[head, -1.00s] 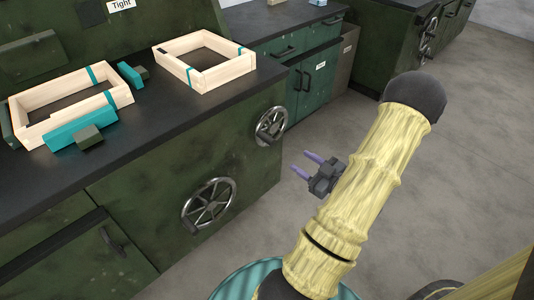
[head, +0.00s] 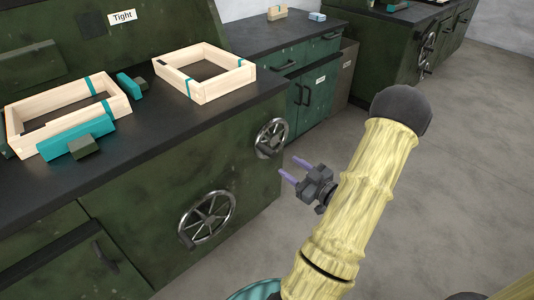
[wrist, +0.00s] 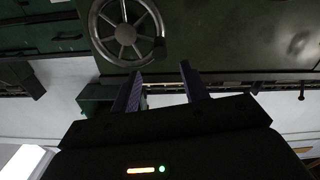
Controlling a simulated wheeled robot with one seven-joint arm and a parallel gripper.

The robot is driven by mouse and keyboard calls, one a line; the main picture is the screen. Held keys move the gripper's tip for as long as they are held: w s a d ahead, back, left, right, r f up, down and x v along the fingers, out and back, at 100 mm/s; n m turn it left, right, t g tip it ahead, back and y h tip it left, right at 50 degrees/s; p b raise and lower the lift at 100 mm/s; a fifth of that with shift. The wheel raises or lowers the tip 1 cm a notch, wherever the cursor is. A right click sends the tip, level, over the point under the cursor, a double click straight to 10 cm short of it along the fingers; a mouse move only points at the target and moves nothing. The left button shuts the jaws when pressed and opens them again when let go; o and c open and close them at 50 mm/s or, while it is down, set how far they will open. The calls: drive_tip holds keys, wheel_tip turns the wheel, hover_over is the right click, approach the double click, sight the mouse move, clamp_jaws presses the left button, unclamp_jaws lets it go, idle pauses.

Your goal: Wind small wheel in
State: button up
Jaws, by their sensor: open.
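The small wheel (head: 270,138), a spoked metal handwheel with a dark handle, is on the green cabinet's front near its right end. A larger spoked wheel (head: 207,215) is lower and to its left. My gripper (head: 286,175) is open and empty, just below and right of the small wheel in the head view, its two purple fingers pointing toward the cabinet. In the wrist view, a spoked wheel (wrist: 125,34) with a dark knob at its right shows beyond my open fingers (wrist: 160,72), apart from them. I cannot tell for certain which wheel this is.
The dark worktop (head: 150,130) holds two wooden frames with teal bands (head: 205,88) and teal clamp blocks (head: 75,138). A sign reading "Tight" (head: 122,17) is above. A teal drawer cabinet (head: 310,90) stands behind. The grey floor (head: 460,170) at right is clear.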

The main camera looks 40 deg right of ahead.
sight(267, 151)
drive_tip(key=w+b, duration=0.1)
drive_tip(key=w, duration=0.2)
drive_tip(key=w+b, duration=0.1)
drive_tip(key=w, duration=0.3)
drive_tip(key=w+a+b, duration=0.1)
drive_tip(key=w, duration=0.3)
drive_tip(key=shift+w, duration=0.15)
clamp_jaws()
